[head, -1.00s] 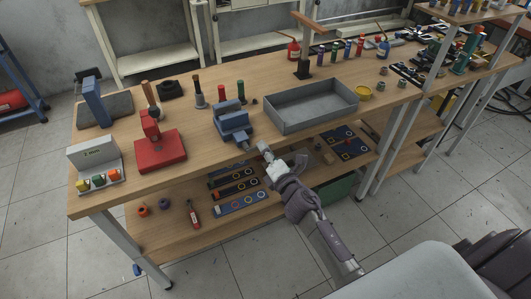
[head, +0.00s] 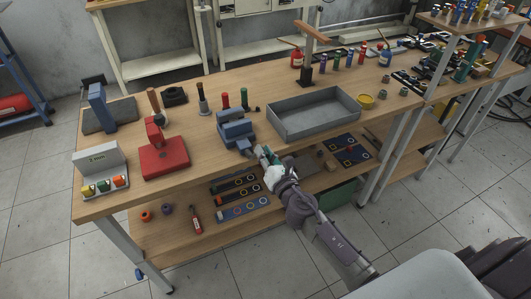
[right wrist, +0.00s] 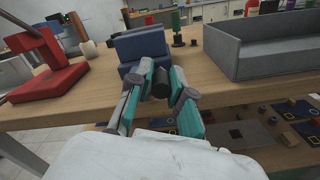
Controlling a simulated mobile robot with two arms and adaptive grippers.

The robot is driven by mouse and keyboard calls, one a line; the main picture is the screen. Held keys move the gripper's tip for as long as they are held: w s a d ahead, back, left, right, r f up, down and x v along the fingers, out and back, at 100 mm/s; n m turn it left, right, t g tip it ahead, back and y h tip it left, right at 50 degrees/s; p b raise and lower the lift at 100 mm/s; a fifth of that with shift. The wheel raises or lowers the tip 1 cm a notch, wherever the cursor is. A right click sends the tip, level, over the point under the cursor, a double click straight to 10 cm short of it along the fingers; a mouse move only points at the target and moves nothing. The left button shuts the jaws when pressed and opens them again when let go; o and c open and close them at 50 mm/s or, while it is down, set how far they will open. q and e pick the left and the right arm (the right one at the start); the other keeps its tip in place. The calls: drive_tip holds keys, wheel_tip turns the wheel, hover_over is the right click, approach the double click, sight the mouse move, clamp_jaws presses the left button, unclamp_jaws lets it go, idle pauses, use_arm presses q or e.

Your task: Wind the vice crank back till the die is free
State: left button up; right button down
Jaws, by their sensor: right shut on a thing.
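The blue vice (head: 235,128) stands at the front edge of the workbench, left of the grey tray. Its crank (head: 249,153) points out over the front edge, mostly covered at its end by my right gripper (head: 263,157). In the right wrist view, the vice (right wrist: 142,47) is straight ahead, and the teal fingers of the right gripper (right wrist: 160,82) come together just in front of it, shut on the crank. I cannot make out the die in the vice jaws. My left gripper is not in view.
The grey tray (head: 312,116) is close on the right. A red press (head: 163,158) and a box with coloured knobs (head: 98,170) stand left. Red and green handles (head: 226,100) stand behind the vice. A lower shelf (head: 180,238) holds several small parts.

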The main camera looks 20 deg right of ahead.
drive_tip(key=shift+s+a+f, duration=0.1)
drive_tip(key=shift+s+f, duration=0.05)
drive_tip(key=shift+f, duration=0.25)
drive_tip(key=c, duration=1.3)
unclamp_jaws()
drive_tip(key=shift+o, duration=0.9)
drive_tip(key=shift+r, duration=0.2)
drive_tip(key=s, duration=1.2)
drive_tip(key=shift+d, duration=0.25)
